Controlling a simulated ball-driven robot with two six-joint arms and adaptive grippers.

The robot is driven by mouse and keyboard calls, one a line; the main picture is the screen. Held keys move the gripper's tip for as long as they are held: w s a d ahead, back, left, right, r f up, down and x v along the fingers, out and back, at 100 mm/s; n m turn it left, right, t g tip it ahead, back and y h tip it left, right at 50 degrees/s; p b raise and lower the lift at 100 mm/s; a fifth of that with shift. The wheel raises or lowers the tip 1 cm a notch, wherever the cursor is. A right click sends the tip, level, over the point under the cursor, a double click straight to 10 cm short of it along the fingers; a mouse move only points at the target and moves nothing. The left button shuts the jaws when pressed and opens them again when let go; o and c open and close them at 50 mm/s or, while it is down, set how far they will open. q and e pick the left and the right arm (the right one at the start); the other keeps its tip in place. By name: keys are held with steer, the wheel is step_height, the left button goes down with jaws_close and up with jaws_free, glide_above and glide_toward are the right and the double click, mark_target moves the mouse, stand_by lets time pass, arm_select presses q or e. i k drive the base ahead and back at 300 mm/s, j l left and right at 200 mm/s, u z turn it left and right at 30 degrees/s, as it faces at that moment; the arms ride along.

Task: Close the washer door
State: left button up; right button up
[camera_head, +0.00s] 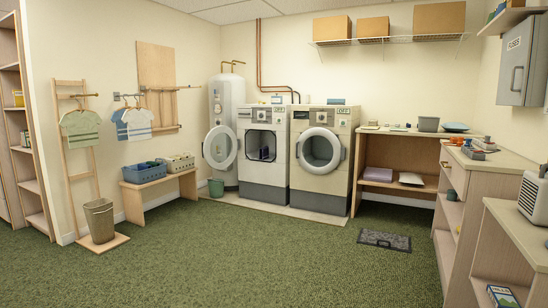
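Two white front-loading machines stand side by side at the back wall. The left washer (264,174) shows its dark square opening uncovered. Its round door (220,147), a white ring with dark glass, stands swung wide to the left, in front of the water heater. The right machine (336,118) has its round door (320,150) lying against its front, seemingly shut. Neither of my grippers is in view.
Green carpet is open before the machines. A dark mat (384,240) lies at right. Counters (452,168) line the right. The water heater (227,106) stands behind the open door.

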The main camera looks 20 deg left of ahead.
mark_target(235, 143)
steer(key=i+j+u, duration=0.55)
steer(key=i+j, duration=0.2)
steer(key=i+j+u, duration=0.3)
steer(key=i, duration=0.15)
steer(key=i+u, duration=0.3)
steer(key=i, duration=0.15)
steer(key=i+j+u, duration=0.1)
steer(key=i+u, duration=0.15)
steer(key=i, duration=2.85)
